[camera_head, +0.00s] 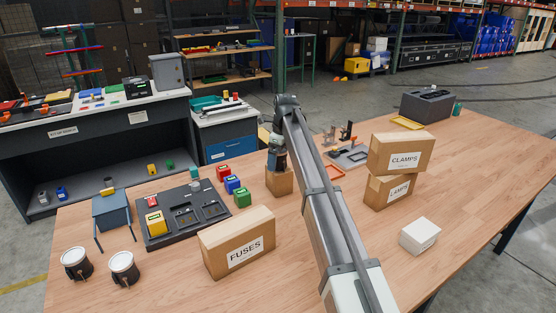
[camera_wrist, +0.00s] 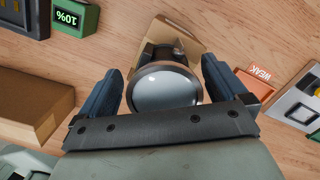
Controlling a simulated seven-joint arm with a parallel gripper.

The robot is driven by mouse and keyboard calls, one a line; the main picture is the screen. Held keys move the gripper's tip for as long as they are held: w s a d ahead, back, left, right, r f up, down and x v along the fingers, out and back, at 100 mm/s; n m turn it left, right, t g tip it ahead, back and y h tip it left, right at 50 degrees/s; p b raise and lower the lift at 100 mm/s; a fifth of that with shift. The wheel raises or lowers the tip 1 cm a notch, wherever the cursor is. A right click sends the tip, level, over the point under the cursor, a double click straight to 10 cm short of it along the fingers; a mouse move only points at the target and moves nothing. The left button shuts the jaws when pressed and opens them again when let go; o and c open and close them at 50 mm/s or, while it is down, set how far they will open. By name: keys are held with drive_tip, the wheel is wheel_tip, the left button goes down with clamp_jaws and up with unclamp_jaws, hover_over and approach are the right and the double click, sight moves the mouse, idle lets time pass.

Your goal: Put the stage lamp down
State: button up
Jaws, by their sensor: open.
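A stage lamp with a round grey lens (camera_wrist: 165,88) and dark body is between the two fingers of my gripper (camera_wrist: 162,76) in the wrist view. The fingers are open, with a gap visible on each side of the lens. The lamp is over a small cardboard box (camera_wrist: 186,32); whether its base rests on it is hard to tell. In the head view my gripper (camera_head: 277,158) is just above that box (camera_head: 280,182), and the lamp is mostly hidden. Two similar dark lamps with white lenses, a left one (camera_head: 75,263) and a right one (camera_head: 123,268), stand at the table's front left.
A FUSES box (camera_head: 238,243) stands left of my arm. A dark tray (camera_head: 160,238) with coloured blocks is behind it. Stacked CLAMPS (camera_head: 402,153) and LAMPS (camera_head: 391,191) boxes and a white box (camera_head: 420,236) are on the right. An orange WEAK tray (camera_wrist: 255,82) is near the gripper.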

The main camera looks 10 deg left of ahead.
drive_tip(key=r, duration=0.3)
drive_tip(key=d+r, duration=0.1)
drive_tip(key=r, duration=0.7)
drive_tip(key=shift+s+d+r, duration=0.1)
drive_tip(key=shift+d+r, duration=0.1)
